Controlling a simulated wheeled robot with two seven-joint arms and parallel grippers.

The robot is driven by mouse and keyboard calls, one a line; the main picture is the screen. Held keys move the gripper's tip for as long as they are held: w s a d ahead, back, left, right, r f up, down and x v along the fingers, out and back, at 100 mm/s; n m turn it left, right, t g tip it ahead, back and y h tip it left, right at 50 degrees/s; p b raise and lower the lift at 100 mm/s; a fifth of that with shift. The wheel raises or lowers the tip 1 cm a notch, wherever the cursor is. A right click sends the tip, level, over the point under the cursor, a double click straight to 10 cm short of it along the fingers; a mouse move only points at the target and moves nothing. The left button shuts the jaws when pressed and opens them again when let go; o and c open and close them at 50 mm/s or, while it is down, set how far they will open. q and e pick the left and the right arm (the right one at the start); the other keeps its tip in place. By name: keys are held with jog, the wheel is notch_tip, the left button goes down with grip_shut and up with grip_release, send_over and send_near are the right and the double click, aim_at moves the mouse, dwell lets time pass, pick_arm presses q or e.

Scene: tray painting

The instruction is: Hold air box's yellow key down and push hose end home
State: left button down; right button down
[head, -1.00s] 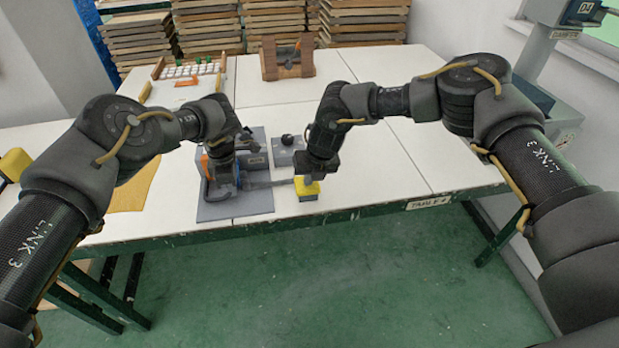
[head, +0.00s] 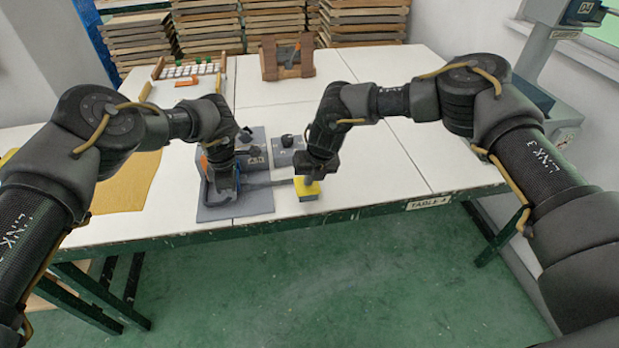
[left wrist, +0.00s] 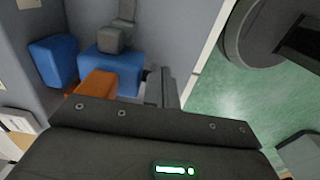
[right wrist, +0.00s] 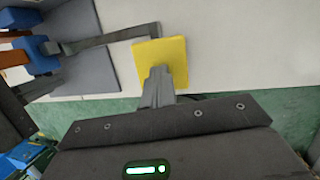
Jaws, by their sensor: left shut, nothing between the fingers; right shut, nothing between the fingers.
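The yellow key (head: 308,192) is a small yellow block near the table's front edge; it also shows in the right wrist view (right wrist: 172,58). My right gripper (head: 307,181) is shut with its fingertips at the yellow block; I cannot tell how far it is pressed. A grey hose-like strip (right wrist: 110,38) runs from the yellow block to a blue and orange fitting. Blue blocks (left wrist: 110,70) and an orange block (left wrist: 95,88) show in the left wrist view. My left gripper (head: 226,188) is shut and empty beside them, and the arm partly hides the fitting.
The fitting stands on a grey mat (head: 250,203). Grey boxes with dark knobs (head: 287,155) stand behind it. A yellow-brown cloth (head: 125,185) lies at left, and a wooden holder (head: 287,60) stands farther back. The table (head: 390,165) is clear at right.

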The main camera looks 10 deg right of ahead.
pick_arm(q)
notch_tip(320, 180, up, 9)
jog(key=shift+f, duration=0.2)
pick_arm(e)
jog(key=shift+w+f, duration=0.1)
jog(key=shift+f, duration=0.05)
dwell(0.3)
